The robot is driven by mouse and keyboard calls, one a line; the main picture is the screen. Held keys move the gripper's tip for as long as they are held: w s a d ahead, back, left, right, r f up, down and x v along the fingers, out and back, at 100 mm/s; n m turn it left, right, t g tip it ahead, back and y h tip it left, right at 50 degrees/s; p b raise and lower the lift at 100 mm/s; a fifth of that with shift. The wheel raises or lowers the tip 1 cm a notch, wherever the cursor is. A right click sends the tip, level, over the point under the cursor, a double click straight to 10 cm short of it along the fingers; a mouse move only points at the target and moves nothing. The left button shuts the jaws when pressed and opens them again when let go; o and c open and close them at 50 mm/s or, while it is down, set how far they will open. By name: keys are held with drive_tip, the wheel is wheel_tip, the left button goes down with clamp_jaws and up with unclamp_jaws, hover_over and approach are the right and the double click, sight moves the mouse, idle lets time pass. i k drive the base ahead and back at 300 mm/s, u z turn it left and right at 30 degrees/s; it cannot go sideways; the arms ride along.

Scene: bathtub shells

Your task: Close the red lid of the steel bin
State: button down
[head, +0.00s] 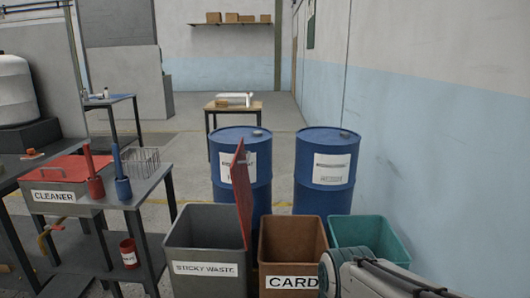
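A grey bin (207,238) labelled "STICKY WASTE" stands on the floor at the lower middle. Its red lid (242,195) is open and stands nearly upright along the bin's right side, seen almost edge-on. The dark inside of the bin shows; its bottom cannot be made out. Part of my arm shows at the lower right, in front of the bins. My gripper and its fingertips are not in view.
A brown "CARD" bin (291,242) and a green bin (369,235) stand right of the grey bin. Two blue drums (240,190) stand behind. A workbench (150,190) on the left holds a red-lidded "CLEANER" box (52,197), brush pots and a wire basket (141,163).

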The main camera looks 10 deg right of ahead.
sight(240, 174)
drive_tip(key=z, duration=0.3)
drive_tip(key=i, duration=0.95)
drive_tip(key=u, duration=0.1)
